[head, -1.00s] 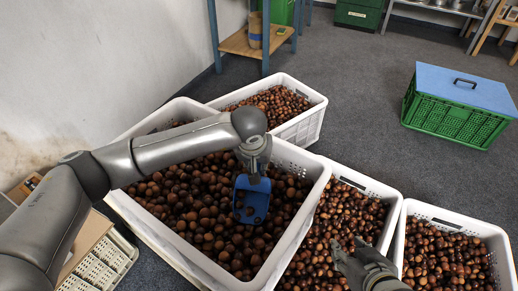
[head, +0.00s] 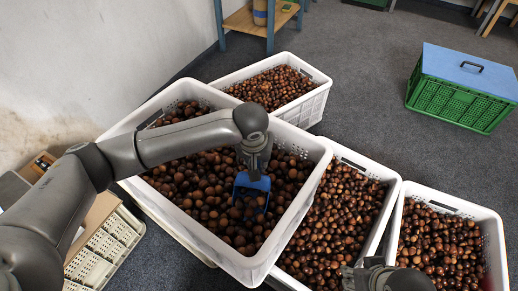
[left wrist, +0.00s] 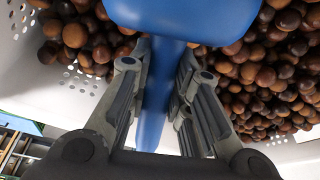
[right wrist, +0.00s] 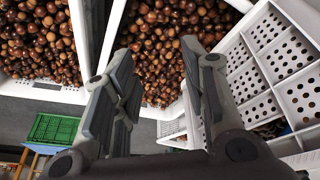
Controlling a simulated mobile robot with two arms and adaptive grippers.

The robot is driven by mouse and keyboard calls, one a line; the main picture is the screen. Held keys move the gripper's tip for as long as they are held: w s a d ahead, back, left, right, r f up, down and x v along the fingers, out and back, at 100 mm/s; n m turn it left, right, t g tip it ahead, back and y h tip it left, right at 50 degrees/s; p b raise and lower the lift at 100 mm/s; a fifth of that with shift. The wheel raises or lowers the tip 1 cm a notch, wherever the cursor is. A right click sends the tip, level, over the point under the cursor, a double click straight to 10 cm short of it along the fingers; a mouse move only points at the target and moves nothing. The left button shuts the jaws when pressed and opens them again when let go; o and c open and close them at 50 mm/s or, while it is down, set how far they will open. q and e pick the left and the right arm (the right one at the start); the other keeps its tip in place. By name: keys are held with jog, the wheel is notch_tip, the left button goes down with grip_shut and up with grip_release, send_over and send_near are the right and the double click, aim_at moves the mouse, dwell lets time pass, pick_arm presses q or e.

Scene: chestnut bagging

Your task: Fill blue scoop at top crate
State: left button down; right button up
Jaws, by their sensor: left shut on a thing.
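The blue scoop (head: 250,190) is at the top crate (head: 246,268), a white perforated crate full of chestnuts (head: 205,203). My left gripper (head: 254,172) is shut on the scoop's handle; the left wrist view shows the blue handle (left wrist: 156,105) between its fingers. The scoop's bowl is down among the chestnuts, with chestnuts in and around its opening; how full it is cannot be told. My right gripper (right wrist: 158,85) is open and empty, above the lower right crates. In the head view only part of the right wrist shows at the bottom edge.
White crates of chestnuts stand behind (head: 322,95), right (head: 390,200) and far right (head: 497,240) of the top crate. A green crate with a blue lid (head: 466,75) stands on the floor at right. A wall rises at left. Open grey floor lies behind the crates.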

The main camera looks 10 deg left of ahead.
aim_at(254, 187)
pick_arm(q)
jog(key=s, duration=0.1)
jog(key=s+f+g+p, duration=0.1)
jog(key=s, duration=0.1)
jog(key=s+g, duration=0.1)
jog(key=s, duration=0.1)
jog(key=shift+s+a+f+p, duration=0.15)
jog(key=shift+a+f+p, duration=0.15)
jog(key=shift+f, duration=0.1)
jog(key=shift+w+d+r+g, duration=0.1)
jog(key=shift+w+r+g, duration=0.15)
jog(key=shift+g, duration=0.65)
jog(key=shift+w+r+g, duration=0.15)
jog(key=shift+r+g, duration=0.25)
jog(key=shift+r, duration=0.3)
jog(key=shift+g+y, duration=0.3)
jog(key=shift+g, duration=0.1)
jog(key=r, duration=0.2)
jog(key=w+r, duration=0.1)
jog(key=r, duration=0.1)
jog(key=shift+r, duration=0.2)
jog(key=shift+w+r+g+p, duration=0.15)
jog(key=shift+r, duration=0.35)
jog(key=shift+w+r+g+p, duration=0.15)
jog(key=shift+r, duration=0.3)
pick_arm(e)
jog(key=shift+x, duration=2.6)
jog(key=shift+s+f, duration=0.1)
